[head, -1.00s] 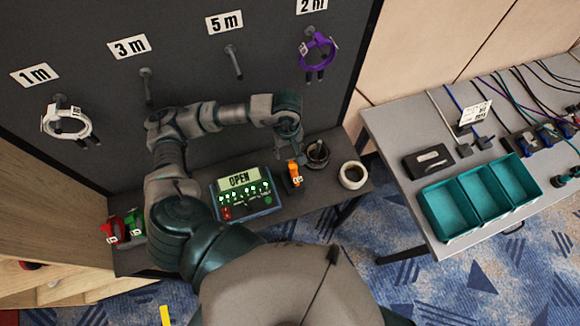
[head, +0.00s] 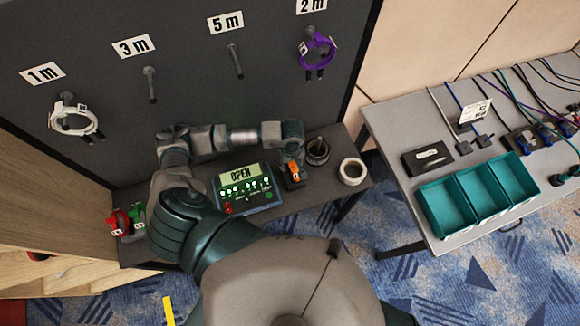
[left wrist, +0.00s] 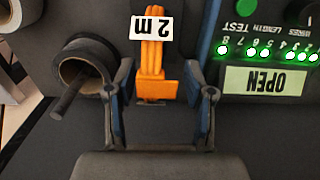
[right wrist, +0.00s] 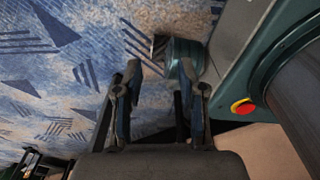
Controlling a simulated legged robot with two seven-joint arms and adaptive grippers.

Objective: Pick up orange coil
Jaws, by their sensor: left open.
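The orange coil (head: 292,171) stands on the dark shelf below the pegboard, right of the tester box. In the left wrist view the coil (left wrist: 152,62) carries a white "2 m" label. My left gripper (head: 293,167) is directly over the coil in the head view. In the left wrist view its two fingers (left wrist: 163,93) are open, one on each side of the coil's lower orange end, with gaps on both sides. My right gripper (right wrist: 157,80) is open and empty above the carpet, away from the shelf.
The tester box (head: 245,192) showing "OPEN" stands left of the coil. A dark cup (head: 317,151) and a white-rimmed roll (head: 352,171) stand to its right. Red (head: 120,222) and green (head: 138,212) coils lie at the shelf's left end. A purple coil (head: 317,47) hangs on a peg.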

